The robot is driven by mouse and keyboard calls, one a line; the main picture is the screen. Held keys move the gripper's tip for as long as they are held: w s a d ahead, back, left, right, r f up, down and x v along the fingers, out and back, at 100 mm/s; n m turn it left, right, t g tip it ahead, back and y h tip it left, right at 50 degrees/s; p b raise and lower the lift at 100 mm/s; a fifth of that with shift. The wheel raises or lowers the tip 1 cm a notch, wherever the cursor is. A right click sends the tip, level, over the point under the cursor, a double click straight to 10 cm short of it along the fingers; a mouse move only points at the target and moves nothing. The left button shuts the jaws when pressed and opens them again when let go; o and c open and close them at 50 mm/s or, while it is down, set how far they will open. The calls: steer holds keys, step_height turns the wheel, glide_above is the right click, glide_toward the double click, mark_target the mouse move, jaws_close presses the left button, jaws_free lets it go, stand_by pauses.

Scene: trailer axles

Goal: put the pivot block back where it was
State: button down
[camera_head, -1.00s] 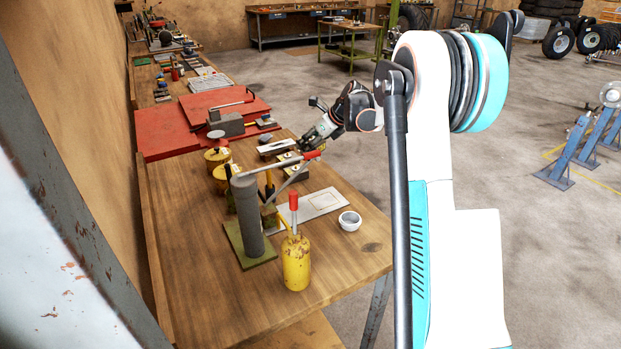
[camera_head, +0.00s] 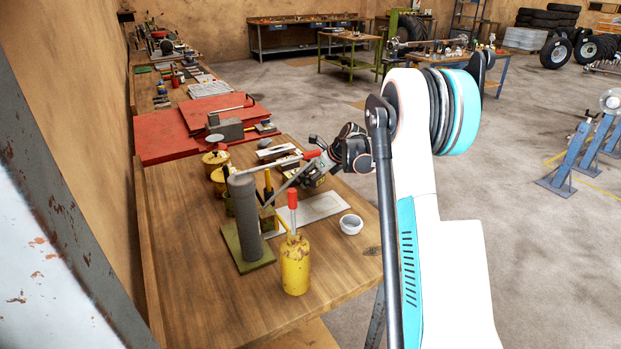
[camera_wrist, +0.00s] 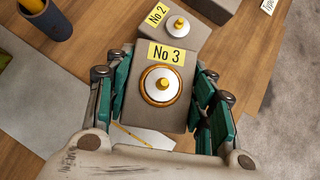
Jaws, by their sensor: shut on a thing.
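A grey block labelled No 3 (camera_wrist: 158,90), with a white and yellow round knob on top, sits between the green pads of my gripper (camera_wrist: 160,100) in the wrist view. I take it to be the pivot block. My gripper is shut on it. A similar block labelled No 2 (camera_wrist: 182,25) stands just beyond it. In the head view my gripper (camera_head: 318,178) is over the bench behind the red-tipped lever, which partly hides it and the block. A pale plate (camera_head: 312,208) lies on the bench nearby. I cannot tell whether the held block touches anything below.
A yellow oil can (camera_head: 295,265), a dark cylinder (camera_head: 246,215) on a green base and a white bowl (camera_head: 351,224) stand near my gripper. A dark cup (camera_wrist: 45,18) is at the wrist view's upper left. The bench's front left is clear.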

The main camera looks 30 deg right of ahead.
steer(key=shift+r, duration=0.1)
steer(key=shift+f, duration=0.35)
steer(key=shift+f+b, duration=0.25)
steer(key=shift+b, duration=0.15)
steer(key=c, duration=0.7)
jaws_free()
steer(key=shift+r, duration=0.3)
steer(key=p+v, duration=0.3)
steer(key=v, duration=0.5)
steer(key=shift+w+a+r, duration=0.1)
steer(key=shift+r, duration=0.05)
